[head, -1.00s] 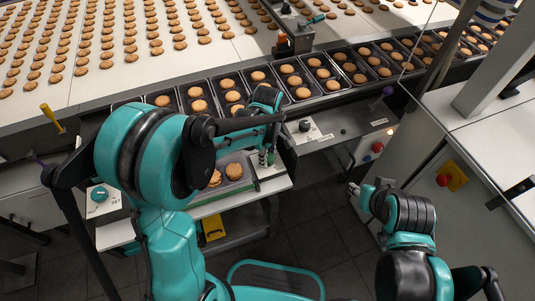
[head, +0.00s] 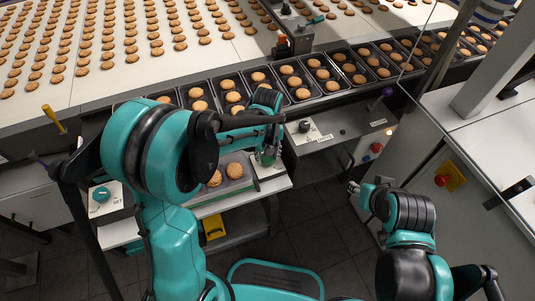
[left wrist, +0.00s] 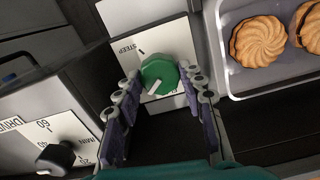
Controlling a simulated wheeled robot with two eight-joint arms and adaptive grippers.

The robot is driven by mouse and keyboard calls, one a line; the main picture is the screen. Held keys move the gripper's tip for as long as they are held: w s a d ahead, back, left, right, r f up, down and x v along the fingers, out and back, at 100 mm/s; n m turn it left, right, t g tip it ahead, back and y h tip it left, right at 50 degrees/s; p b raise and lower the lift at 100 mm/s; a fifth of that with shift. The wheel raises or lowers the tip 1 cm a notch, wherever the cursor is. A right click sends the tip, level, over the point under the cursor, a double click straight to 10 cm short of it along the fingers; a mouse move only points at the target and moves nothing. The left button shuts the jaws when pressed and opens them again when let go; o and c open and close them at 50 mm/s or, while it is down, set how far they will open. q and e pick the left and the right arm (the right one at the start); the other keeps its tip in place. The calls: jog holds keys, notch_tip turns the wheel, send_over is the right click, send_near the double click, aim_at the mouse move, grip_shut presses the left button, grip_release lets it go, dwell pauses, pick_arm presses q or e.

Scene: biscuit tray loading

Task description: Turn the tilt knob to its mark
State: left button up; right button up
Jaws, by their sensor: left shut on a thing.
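The tilt knob (left wrist: 159,77) is round and green with a white pointer line, on a white plate (left wrist: 150,40) marked STEEP. The pointer slants toward the lower left; a small dark mark shows on the plate at the knob's upper left. My left gripper (left wrist: 160,92) is shut on the knob, one finger on each side of it. In the head view my left gripper (head: 266,150) is over the small plate right of the biscuit tray, and the arm partly hides it. My right gripper (head: 354,188) hangs over the floor, away from the knob; its fingers are too small to judge.
A tray (left wrist: 233,83) with biscuits lies right beside the knob plate. A black DRIVE knob (left wrist: 55,158) on its box stands at the left in the wrist view. The conveyor (head: 235,55) with biscuits runs behind. Dark floor (head: 315,215) is free below.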

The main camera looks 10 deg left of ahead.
pick_arm(q)
jog(key=m, duration=0.5)
jog(key=shift+m, duration=0.3)
jog(key=m, duration=0.4)
jog(key=shift+p, duration=0.3)
jog(key=m, duration=0.9)
jog(key=shift+m, duration=0.4)
jog(key=o, duration=1.2)
jog(key=shift+c, duration=0.2)
